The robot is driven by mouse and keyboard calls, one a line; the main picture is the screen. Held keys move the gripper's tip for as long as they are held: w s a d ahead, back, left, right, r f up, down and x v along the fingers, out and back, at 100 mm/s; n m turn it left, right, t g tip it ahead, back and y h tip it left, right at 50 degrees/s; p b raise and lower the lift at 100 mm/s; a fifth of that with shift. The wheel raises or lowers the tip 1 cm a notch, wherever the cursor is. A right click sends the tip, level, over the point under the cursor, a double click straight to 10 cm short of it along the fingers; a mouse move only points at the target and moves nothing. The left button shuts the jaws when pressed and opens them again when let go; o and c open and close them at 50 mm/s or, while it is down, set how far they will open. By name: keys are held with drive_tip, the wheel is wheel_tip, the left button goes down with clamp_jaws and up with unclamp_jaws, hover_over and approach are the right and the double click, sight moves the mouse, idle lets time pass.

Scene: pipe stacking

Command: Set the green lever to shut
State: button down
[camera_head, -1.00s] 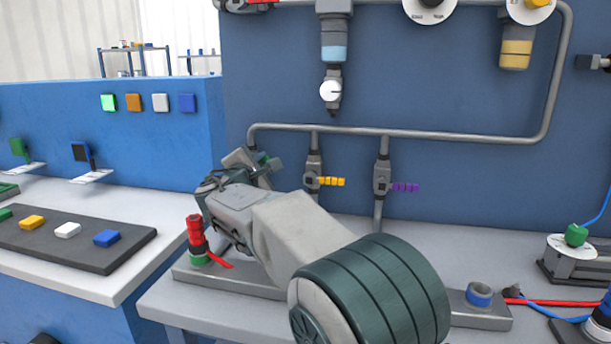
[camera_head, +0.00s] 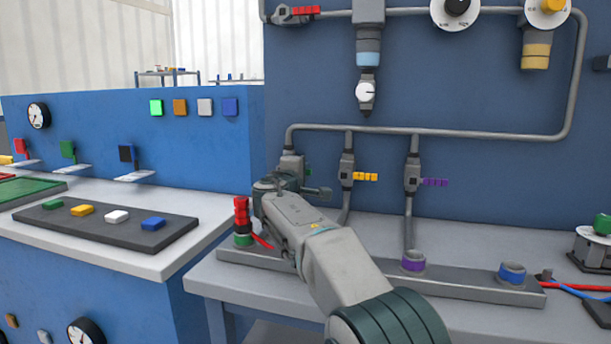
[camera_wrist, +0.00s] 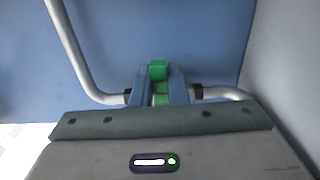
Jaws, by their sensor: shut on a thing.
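The green lever (camera_wrist: 158,70) stands between the two fingers of my gripper (camera_wrist: 160,88) in the wrist view, with green showing above and between the fingertips. My gripper is shut on it. In the head view only a small green piece of the lever (camera_head: 308,171) shows beside the leftmost pipe valve (camera_head: 291,164). My gripper (camera_head: 297,187) is right at that valve and, with my wrist, hides most of the lever. The lever's exact angle cannot be told.
Valves with a yellow lever (camera_head: 365,177) and a purple lever (camera_head: 434,182) hang to the right on the same pipe (camera_head: 430,132). A red stacked piece (camera_head: 241,212) stands on the grey base bar (camera_head: 470,283), close left of my arm. The blue wall panel lies close behind.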

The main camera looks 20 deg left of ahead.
drive_tip(key=shift+a+f, duration=0.2)
drive_tip(key=c, duration=1.4)
unclamp_jaws()
drive_tip(key=shift+s, duration=0.15)
drive_tip(key=shift+c, duration=0.2)
drive_tip(key=shift+d+r, duration=0.1)
drive_tip(key=shift+d, duration=0.05)
drive_tip(key=s, duration=0.7)
drive_tip(key=shift+s+d+b, duration=0.2)
drive_tip(key=shift+d+b, duration=0.05)
drive_tip(key=shift+b, duration=0.1)
